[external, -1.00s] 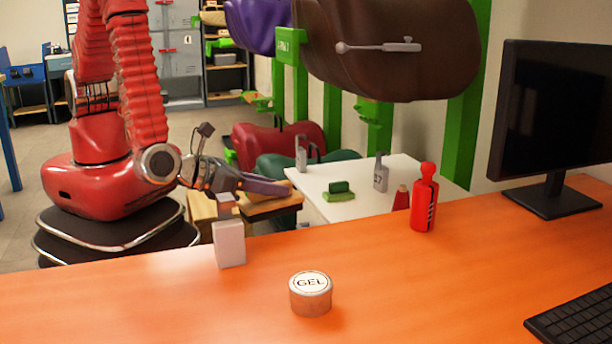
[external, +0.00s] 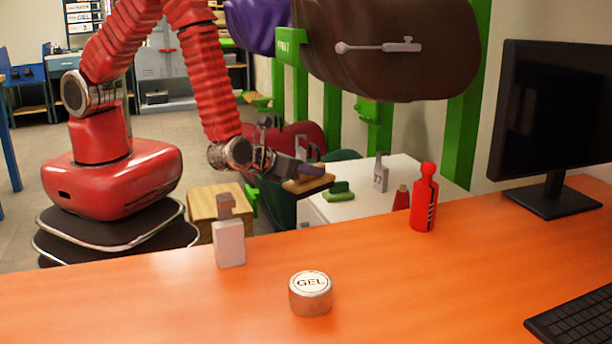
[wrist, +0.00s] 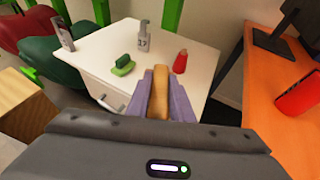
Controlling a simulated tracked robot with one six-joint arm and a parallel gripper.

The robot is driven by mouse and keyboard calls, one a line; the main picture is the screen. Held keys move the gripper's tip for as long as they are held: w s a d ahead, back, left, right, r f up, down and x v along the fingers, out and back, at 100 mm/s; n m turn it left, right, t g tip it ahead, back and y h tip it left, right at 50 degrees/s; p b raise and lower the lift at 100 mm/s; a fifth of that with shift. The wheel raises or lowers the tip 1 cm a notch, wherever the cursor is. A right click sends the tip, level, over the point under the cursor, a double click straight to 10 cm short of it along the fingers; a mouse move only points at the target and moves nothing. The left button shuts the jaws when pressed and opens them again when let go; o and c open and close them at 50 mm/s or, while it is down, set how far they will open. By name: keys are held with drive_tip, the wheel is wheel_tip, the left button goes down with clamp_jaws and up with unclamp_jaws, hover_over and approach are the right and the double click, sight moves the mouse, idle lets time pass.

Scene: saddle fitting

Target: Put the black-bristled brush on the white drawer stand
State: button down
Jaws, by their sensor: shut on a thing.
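My gripper (external: 303,172) is shut on a tan, wooden-backed brush (external: 309,184), which sits between its purple fingers in the wrist view (wrist: 160,92). Its bristles are hidden below the back, so I cannot see their colour. The white drawer stand (external: 352,208) is beneath and beyond the gripper. In the external view the brush overlaps the stand's left part. In the wrist view the brush overlaps the near right part of the stand's white top (wrist: 95,50). I cannot tell the height between them.
On the stand are a green brush (wrist: 123,66), a grey bottle (wrist: 143,38), another grey bottle (wrist: 63,36) at the left edge and a red bottle (wrist: 180,61). A wooden box (external: 215,203) is to the left. The orange table (external: 420,275) is in front.

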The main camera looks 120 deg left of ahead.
drive_tip(key=w+a+f+m+t, duration=0.1)
drive_tip(key=a+f, duration=0.1)
drive_tip(key=a, duration=0.7)
drive_tip(key=w+a+f, duration=0.1)
drive_tip(key=a+f, duration=0.1)
drive_tip(key=a, duration=0.8)
drive_tip(key=w+m+t+h, duration=0.1)
drive_tip(key=w+m, duration=0.1)
drive_tip(key=w+f+m+t+h, duration=0.1)
drive_tip(key=w+t+h, duration=0.1)
drive_tip(key=w, duration=0.1)
drive_tip(key=shift+w+f+m+t, duration=0.1)
drive_tip(key=shift+w+m+t, duration=0.1)
drive_tip(key=shift+m+t, duration=0.15)
drive_tip(key=shift+f, duration=2.9)
drive_tip(key=shift+f, duration=2.05)
drive_tip(key=shift+f, duration=0.1)
